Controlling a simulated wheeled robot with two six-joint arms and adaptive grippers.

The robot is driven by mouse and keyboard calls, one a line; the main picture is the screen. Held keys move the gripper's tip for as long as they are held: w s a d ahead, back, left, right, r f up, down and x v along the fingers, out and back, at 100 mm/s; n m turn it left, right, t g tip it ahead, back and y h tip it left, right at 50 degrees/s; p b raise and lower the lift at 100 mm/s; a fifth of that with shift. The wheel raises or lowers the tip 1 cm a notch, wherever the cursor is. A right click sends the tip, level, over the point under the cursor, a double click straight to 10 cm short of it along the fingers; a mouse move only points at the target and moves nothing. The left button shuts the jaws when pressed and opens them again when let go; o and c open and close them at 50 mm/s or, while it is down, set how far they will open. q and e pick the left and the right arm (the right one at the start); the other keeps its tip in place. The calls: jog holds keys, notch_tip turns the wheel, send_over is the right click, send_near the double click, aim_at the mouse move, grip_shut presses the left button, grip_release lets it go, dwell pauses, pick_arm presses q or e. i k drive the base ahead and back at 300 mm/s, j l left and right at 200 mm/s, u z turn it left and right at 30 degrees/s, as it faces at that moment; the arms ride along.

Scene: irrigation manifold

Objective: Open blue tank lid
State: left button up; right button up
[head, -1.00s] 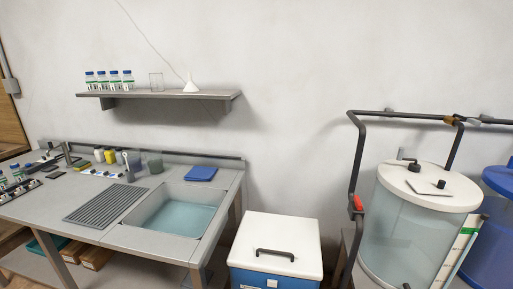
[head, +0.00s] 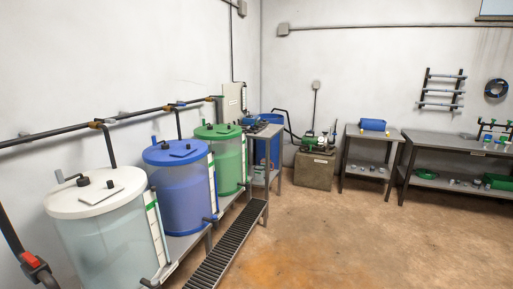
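The blue tank (head: 180,199) stands in the middle of a row of three tanks along the left wall in the head view. Its blue lid (head: 175,151) sits on top and looks closed. A small dark fitting and a blue upright stub show on the lid. A dark pipe comes down from the wall pipe behind it. Neither of my grippers is in view.
A white-lidded clear tank (head: 98,235) stands nearer, and a green tank (head: 222,160) farther off. A dark floor grate (head: 228,245) runs in front of the tank bench. A pump on a block (head: 315,168) and work tables (head: 460,145) stand at the back. The brown floor at centre is open.

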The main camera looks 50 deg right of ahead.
aim_at(182, 152)
jog(key=z, duration=1.1)
